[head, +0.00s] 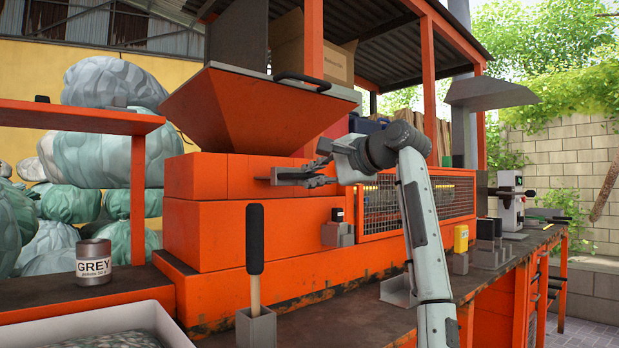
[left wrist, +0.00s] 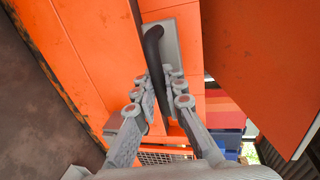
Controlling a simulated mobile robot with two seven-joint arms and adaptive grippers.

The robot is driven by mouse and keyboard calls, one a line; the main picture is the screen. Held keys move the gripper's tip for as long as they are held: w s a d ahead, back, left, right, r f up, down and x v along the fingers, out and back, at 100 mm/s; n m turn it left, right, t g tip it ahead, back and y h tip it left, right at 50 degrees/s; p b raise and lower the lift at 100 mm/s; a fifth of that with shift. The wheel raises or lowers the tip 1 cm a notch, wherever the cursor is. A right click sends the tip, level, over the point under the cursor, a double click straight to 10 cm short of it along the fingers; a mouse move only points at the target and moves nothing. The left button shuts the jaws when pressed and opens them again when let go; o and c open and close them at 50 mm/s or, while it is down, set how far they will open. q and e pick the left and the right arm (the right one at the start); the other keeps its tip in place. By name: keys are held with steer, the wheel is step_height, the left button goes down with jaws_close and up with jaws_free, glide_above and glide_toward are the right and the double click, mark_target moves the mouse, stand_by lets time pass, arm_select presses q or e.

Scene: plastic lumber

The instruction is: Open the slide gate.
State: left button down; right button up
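The slide gate shows in the left wrist view as a grey plate (left wrist: 183,40) on the orange machine, with a black bar handle (left wrist: 152,45) along it. My left gripper (left wrist: 159,88) has one finger on each side of this handle, with the pads close against it and almost no gap. In the head view my left gripper (head: 290,177) reaches leftward across the machine's front, below the orange hopper (head: 250,112). There the fingers hide most of the handle and plate. My right gripper is in neither view.
Another black handle (head: 303,80) is on the hopper's upper edge. A wire-mesh guard (head: 385,212) is right of the gate.

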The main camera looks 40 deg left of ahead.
arm_select(q)
steer(key=c, duration=1.6)
jaws_free()
steer(key=shift+o, duration=0.2)
steer(key=v, duration=1.2)
